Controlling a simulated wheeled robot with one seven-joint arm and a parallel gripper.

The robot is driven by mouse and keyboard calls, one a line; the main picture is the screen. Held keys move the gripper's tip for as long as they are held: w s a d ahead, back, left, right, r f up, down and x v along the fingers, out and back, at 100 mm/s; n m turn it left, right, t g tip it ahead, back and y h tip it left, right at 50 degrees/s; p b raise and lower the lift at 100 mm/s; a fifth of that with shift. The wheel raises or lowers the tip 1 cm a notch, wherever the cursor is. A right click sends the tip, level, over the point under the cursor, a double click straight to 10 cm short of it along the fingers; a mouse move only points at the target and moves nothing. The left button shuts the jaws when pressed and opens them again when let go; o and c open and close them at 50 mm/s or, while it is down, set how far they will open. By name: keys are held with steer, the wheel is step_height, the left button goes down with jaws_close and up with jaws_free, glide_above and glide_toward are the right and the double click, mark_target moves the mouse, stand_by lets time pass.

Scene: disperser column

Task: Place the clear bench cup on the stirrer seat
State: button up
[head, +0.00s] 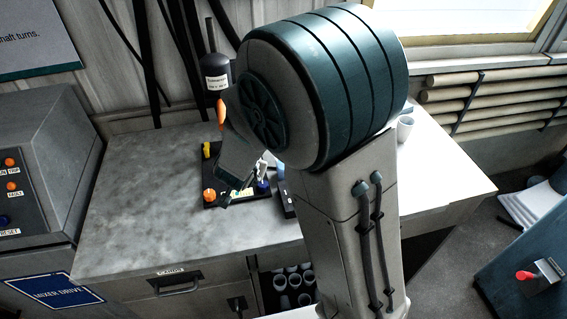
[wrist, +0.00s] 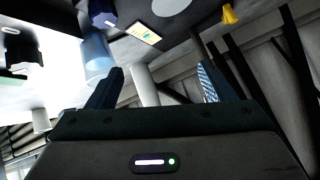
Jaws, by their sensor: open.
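My gripper (wrist: 160,68) is open in the wrist view, with a dark finger on each side. A translucent, bluish cup (wrist: 95,57), which looks like the clear bench cup, is just beyond the left finger, outside the gap. A pale cylinder (wrist: 145,85) shows between the fingers; I cannot tell what it is. A pale round disc (wrist: 172,6), possibly the stirrer seat, is cut by the top edge, near a label card (wrist: 146,33), a blue knob (wrist: 102,14) and a yellow knob (wrist: 228,14). In the head view the black knobbed unit (head: 222,199) is partly hidden.
A large teal and grey drum (head: 325,80) on a grey column (head: 345,230) blocks much of the head view. A dark labelled bottle shape (head: 215,70) stands behind the unit. A white cup (head: 405,128) stands right. The bench's left side (head: 140,195) is clear.

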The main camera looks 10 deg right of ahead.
steer(key=d+f+h, duration=0.1)
steer(key=h, duration=0.1)
steer(key=s+d+f+m+h, duration=0.1)
steer(key=h, duration=0.1)
steer(key=d+f+m+h, duration=0.1)
steer(key=h, duration=0.2)
steer(key=shift+s+d, duration=0.1)
steer(key=shift+s, duration=0.2)
steer(key=shift+m+h, duration=0.4)
steer(key=shift+h, duration=0.3)
steer(key=x, duration=0.6)
steer(key=d+x, duration=0.1)
steer(key=x, duration=0.1)
steer(key=shift+d+r+p, duration=0.1)
steer(key=shift+d+p, duration=0.15)
steer(key=shift+p, duration=0.15)
steer(key=p+x, duration=0.1)
steer(key=x, duration=0.3)
steer(key=shift+w+d, duration=0.25)
steer(key=c, duration=1.2)
steer(key=shift+o, duration=0.2)
